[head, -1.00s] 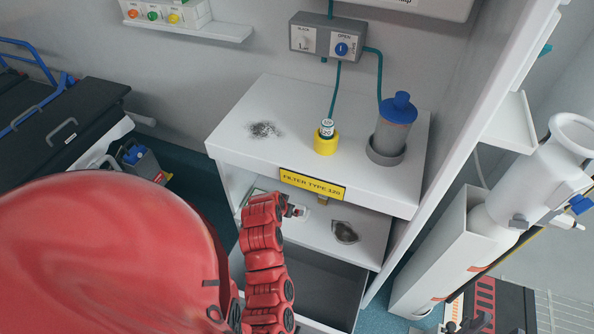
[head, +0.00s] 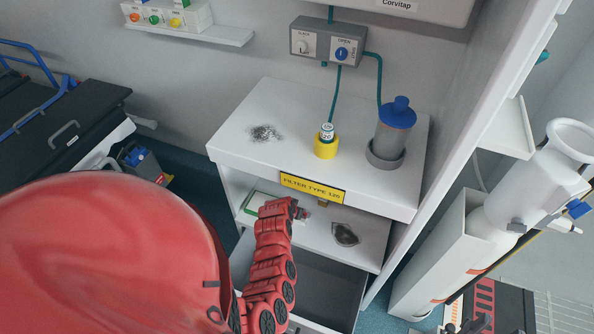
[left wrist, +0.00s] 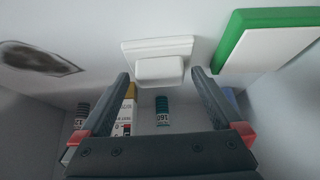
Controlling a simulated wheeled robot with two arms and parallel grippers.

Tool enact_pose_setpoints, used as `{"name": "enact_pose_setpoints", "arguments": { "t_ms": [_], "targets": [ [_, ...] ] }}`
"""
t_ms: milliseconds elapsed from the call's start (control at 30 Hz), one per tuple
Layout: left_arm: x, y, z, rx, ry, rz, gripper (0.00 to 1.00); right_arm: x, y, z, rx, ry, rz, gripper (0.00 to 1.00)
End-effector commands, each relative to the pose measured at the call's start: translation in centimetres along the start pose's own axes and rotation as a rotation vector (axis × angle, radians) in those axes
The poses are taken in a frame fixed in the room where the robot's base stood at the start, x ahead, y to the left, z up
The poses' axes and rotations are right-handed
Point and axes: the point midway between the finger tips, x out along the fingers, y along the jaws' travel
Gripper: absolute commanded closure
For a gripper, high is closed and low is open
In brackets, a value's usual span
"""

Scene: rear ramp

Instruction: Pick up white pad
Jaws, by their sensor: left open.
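The white pad (left wrist: 159,69) shows in the left wrist view as a small white block against a wider white plate on the pale shelf surface. My left gripper (left wrist: 158,84) is open. Its two dark fingers point toward the pad, one to each side of it in the picture, and nothing is held. Whether the fingertips are level with the pad I cannot tell. In the head view my left gripper (head: 302,211) reaches into the shelf under the cabinet top, and the pad is hidden there by the arm and gripper. My right gripper is in neither view.
A green-edged white slab (left wrist: 268,40) lies beside the pad. Small vials (left wrist: 162,110) and a yellow-capped bottle (left wrist: 127,108) show beyond the fingers. A dark patch (head: 345,234) lies on the shelf's right. The cabinet top (head: 225,146) overhangs the shelf; an open drawer (head: 325,290) is below.

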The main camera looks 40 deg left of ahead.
Motion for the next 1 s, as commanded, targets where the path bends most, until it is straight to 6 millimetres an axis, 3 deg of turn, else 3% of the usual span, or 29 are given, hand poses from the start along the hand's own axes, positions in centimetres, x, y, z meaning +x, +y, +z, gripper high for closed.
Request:
{"name": "enact_pose_setpoints", "arguments": {
  "t_ms": [433,867,1000],
  "targets": [
    [1.05,-0.01,0.08,-0.001,-0.001,0.000,0.00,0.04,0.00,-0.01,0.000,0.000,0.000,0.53],
    [1.03,-0.01,0.04,0.000,0.000,0.000,0.77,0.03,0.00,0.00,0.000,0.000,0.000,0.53],
    [1.02,-0.02,0.03,0.000,0.000,0.000,0.80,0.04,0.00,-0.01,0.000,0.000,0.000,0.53]
  ]
}}
